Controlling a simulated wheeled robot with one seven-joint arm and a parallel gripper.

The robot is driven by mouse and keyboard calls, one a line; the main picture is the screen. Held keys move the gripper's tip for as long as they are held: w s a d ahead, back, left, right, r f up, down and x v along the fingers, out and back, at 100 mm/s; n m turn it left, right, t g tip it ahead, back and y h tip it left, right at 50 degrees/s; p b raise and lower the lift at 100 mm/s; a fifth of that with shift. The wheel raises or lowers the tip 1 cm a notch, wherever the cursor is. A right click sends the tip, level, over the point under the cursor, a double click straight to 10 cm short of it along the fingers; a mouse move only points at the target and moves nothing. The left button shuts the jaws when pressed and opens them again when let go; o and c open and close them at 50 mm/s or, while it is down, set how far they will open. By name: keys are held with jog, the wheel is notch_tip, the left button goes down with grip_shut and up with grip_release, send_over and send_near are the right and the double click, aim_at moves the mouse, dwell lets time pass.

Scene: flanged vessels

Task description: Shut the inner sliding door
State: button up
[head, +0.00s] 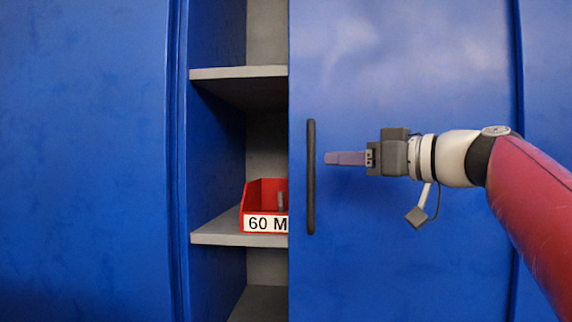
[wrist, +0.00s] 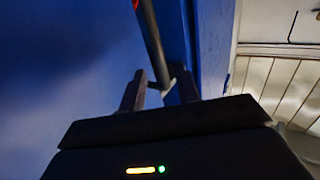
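The blue sliding door (head: 420,270) stands partly open in the head view, with a gap at its left edge showing the shelves inside. Its black upright bar handle (head: 311,205) is near that edge. My gripper (head: 327,158) points left at the handle, just right of its upper middle, with a small gap between fingertips and bar. In the wrist view, the two fingers of my gripper (wrist: 161,82) are apart with nothing gripped. The dark handle bar (wrist: 152,40) rises ahead, its lower end appearing between the fingertips.
A red bin (head: 264,209) labelled "60 M", cut off by the door, sits on the middle grey shelf (head: 225,239). An upper shelf (head: 235,73) is above it. A blue panel (head: 85,160) stands left of the opening. A pale ceiling (wrist: 285,75) shows in the wrist view.

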aim_at(311, 158)
jog(key=p+x, duration=0.1)
jog(key=x, duration=0.6)
jog(key=shift+w+a, duration=0.2)
jog(key=shift+a, duration=0.05)
grip_shut()
